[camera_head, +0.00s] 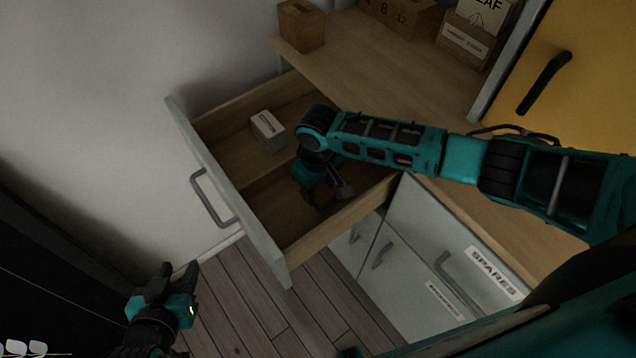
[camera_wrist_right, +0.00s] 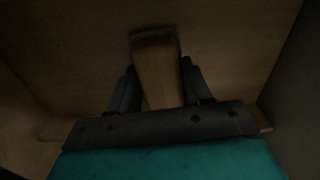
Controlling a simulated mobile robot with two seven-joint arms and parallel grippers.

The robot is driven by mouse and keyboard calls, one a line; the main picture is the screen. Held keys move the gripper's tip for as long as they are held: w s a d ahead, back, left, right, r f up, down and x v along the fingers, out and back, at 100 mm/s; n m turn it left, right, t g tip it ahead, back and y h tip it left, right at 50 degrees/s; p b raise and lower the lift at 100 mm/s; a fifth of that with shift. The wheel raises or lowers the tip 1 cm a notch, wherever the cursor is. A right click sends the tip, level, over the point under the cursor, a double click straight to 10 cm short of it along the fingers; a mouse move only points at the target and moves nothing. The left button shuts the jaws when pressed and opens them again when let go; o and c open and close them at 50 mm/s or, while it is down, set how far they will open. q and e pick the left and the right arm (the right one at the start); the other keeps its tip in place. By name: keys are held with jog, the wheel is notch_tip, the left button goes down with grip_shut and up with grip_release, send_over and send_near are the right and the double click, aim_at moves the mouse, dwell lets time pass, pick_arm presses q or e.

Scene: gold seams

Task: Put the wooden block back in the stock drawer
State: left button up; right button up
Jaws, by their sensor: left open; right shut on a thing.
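The open drawer (camera_head: 181,119) has wooden sides, a pale grey front and a curved handle; no label on it is readable. My right gripper (camera_head: 336,205) reaches down inside it, in the section nearer the cabinets. In the right wrist view my right gripper (camera_wrist_right: 159,70) is shut on the wooden block (camera_wrist_right: 157,78), with one finger on each side. The block is close to a wooden surface; I cannot tell if it touches. In the head view the block is mostly hidden by the gripper. My left gripper (camera_head: 177,272) is open and empty, above the floor outside the drawer.
A small pale box (camera_head: 267,131) sits in the drawer's far section. The wooden counter (camera_head: 385,75) holds a slotted wooden box (camera_head: 302,27), number blocks (camera_head: 398,14) and a card box (camera_head: 466,40). Below are closed grey drawers, one labelled SPARES (camera_head: 494,272). A yellow door (camera_head: 590,90) stands right.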

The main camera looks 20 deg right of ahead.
jog(key=o, duration=1)
jog(key=shift+f, duration=0.1)
jog(key=shift+f+b, duration=0.15)
jog(key=shift+b, duration=0.2)
jog(key=shift+f+b, duration=0.15)
jog(key=shift+b, duration=0.3)
jog(key=shift+a+r+p, duration=0.15)
jog(key=shift+r+p, duration=0.95)
jog(key=shift+r, duration=5.6)
